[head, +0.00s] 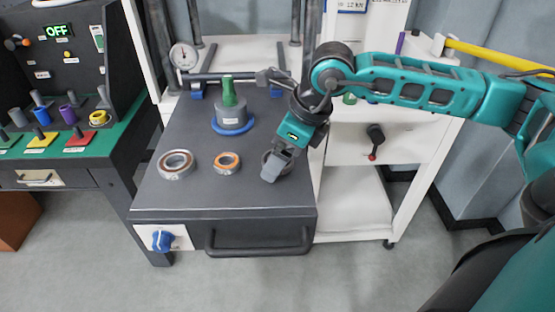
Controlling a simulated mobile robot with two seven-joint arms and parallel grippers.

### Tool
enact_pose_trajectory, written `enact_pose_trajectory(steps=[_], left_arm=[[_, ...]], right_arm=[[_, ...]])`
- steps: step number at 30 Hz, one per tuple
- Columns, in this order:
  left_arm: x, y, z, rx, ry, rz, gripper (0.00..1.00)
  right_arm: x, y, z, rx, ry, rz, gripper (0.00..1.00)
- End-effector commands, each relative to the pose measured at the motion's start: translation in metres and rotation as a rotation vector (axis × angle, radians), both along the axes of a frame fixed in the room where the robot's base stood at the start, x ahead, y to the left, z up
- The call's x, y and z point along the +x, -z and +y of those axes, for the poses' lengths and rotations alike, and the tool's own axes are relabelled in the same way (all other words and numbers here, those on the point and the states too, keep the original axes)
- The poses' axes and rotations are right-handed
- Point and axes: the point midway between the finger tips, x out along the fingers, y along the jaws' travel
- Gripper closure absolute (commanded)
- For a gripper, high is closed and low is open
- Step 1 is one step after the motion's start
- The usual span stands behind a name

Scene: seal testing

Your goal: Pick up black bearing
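A dark ring that looks like the black bearing (266,158) lies on the grey tabletop (225,195) at the right, mostly hidden behind my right gripper. My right gripper (274,170) points down at this ring, with its grey fingers over or at the ring's front side. I cannot tell whether the fingers touch it or how far apart they are. A silver ring with a dark band (175,163) lies flat at the left of the tabletop. A smaller orange ring (227,162) lies between the two. My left gripper is out of view.
A grey stepped piece with a green top (229,98) stands on a blue ring behind the bearings. A dial gauge (184,57) is at the back left. A control bench (55,170) stands left, a white shelf cart (350,195) right. The tabletop's front is clear.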

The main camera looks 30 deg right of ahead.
Motion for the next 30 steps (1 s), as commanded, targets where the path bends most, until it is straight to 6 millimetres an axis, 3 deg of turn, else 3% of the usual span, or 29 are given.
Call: enact_pose_trajectory(steps=[4, 24, 30], left_arm=[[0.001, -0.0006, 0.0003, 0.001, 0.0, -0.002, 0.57], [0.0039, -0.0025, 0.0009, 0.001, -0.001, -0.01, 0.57], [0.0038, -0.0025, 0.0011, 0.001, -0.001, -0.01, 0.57]], right_arm=[[-0.0001, -0.0002, 0.0, 0.0, 0.0, 0.0, 0.1], [-0.0002, -0.0006, 0.0, 0.0, 0.0, 0.0, 0.74], [0.0, -0.0012, 0.0, 0.0, -0.001, -0.001, 0.77]])
